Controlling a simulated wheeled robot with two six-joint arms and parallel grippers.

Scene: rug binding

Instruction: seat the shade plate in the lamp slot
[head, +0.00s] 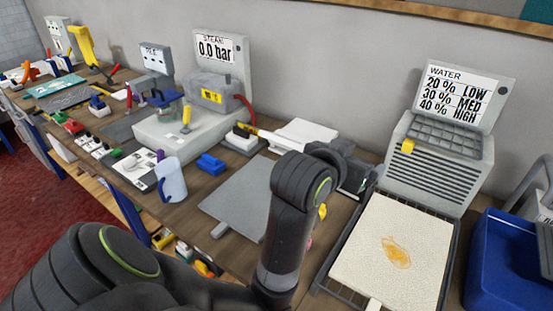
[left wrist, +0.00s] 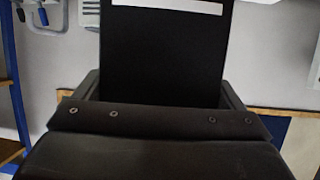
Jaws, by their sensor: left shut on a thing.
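My left gripper (head: 355,178) is above the table, left of the ribbed grey stand. In the left wrist view, a flat black plate with a white strip near its top, likely the shade plate (left wrist: 160,55), stands between the fingers of the left gripper (left wrist: 160,92), which is shut on it. The plate's lower end is hidden by the gripper body. I cannot make out the plate clearly in the head view, where the wrist and forearm cover that area. I cannot pick out the lamp slot in either view. My right gripper is not in view.
A cream mat with an orange stain (head: 396,252) lies on a dark rack at right, below the WATER sign (head: 455,95). A blue bin (head: 512,262) stands at far right. A grey board (head: 240,195), a jug (head: 171,180) and the STEAM unit (head: 215,60) are left of my arm.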

